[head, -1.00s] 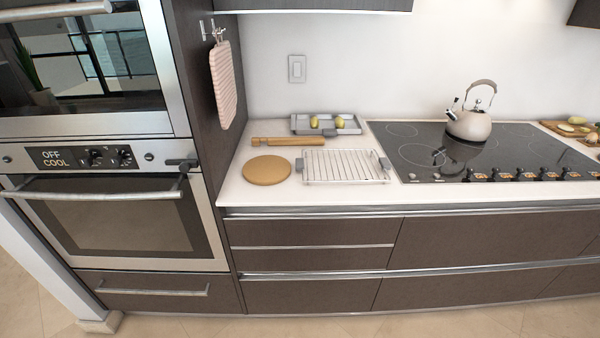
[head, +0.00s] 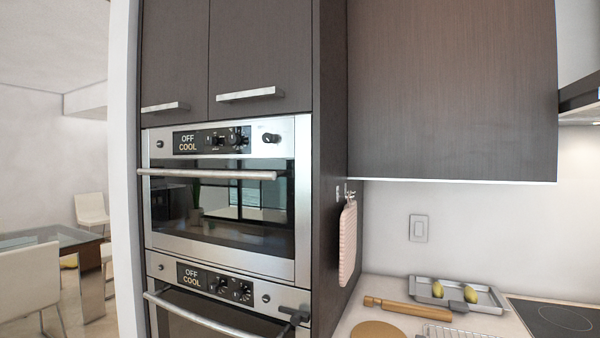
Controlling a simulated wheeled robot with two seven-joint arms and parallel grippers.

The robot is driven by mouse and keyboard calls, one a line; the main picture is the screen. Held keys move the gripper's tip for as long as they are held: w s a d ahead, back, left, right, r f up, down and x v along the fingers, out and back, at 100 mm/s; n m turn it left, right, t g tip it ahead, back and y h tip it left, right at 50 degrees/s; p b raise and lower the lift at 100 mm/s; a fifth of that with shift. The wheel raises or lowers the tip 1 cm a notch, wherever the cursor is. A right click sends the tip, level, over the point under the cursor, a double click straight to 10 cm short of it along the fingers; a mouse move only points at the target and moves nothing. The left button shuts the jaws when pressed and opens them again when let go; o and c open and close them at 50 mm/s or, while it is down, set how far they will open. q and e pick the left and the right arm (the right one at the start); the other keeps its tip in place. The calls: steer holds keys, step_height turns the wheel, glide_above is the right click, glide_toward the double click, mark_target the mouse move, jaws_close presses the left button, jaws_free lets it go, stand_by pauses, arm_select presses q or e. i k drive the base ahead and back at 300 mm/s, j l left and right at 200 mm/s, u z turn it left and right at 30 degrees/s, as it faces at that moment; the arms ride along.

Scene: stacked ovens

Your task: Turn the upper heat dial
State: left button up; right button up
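The upper oven (head: 225,225) is built into the tall cabinet in the middle left of the head view. Its steel control panel (head: 255,150) has a black display (head: 187,143) reading "OFF" and "COOL". Right of the words are two dark dials, a left dial (head: 219,140) and a right dial (head: 235,139). Their labels are too small to read, so I cannot tell which one is the heat dial. A separate dark knob (head: 271,138) sticks out farther right on the panel. Neither of my grippers is in view.
The lower oven's panel (head: 225,290) has a similar "OFF COOL" display, with a dark lever-like piece (head: 293,314) at its right. An upper oven handle bar (head: 205,175) juts out below the upper panel. The counter, with a tray (head: 480,296), is at right.

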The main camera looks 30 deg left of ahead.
mark_target(234, 139)
steer(key=u, duration=1.35)
